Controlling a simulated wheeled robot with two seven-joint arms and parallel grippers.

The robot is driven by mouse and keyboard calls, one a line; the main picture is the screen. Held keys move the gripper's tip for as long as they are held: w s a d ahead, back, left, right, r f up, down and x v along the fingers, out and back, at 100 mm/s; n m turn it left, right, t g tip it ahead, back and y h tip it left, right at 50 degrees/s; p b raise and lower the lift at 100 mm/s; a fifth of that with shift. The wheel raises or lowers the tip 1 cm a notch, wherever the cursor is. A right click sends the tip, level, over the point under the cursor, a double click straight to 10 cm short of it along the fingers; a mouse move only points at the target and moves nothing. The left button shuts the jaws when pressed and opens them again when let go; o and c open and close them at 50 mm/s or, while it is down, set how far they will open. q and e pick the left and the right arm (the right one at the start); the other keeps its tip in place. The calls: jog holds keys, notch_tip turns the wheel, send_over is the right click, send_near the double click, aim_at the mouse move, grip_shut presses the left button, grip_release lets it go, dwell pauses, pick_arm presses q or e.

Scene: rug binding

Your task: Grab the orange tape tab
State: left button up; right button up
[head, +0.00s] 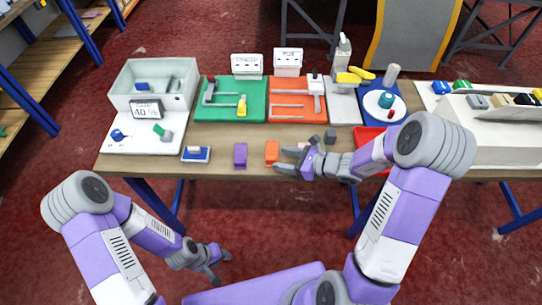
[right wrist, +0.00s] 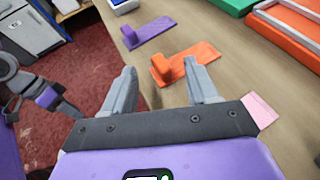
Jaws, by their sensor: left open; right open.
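The orange tape tab (head: 272,151) lies near the table's front edge. In the right wrist view it is a flat orange strip with an upright block (right wrist: 161,68) at its near left end. My right gripper (head: 280,161) is open and just to the right of it in the head view. In the right wrist view the open fingers (right wrist: 161,78) point toward the tab, with the block ahead of the gap between the fingertips. I see no contact. My left gripper (head: 223,269) is open and empty, low in front of the table over the red floor.
A purple tab (head: 240,155) of like shape lies left of the orange one. A blue and white block (head: 196,154) is farther left. Green (head: 201,114) and orange (head: 276,117) trays stand behind. A pink piece (right wrist: 259,109) shows beside my right gripper. Dark grey blocks (head: 330,136) lie to the right.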

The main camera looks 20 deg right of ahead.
aim_at(272, 158)
jog(key=x, duration=0.2)
jog(key=b+x, duration=0.1)
jog(key=x, duration=0.1)
jog(key=shift+s+f, duration=0.1)
jog(key=shift+f, duration=0.3)
jog(key=shift+w+a, duration=0.2)
jog(key=shift+a, duration=0.05)
grip_shut()
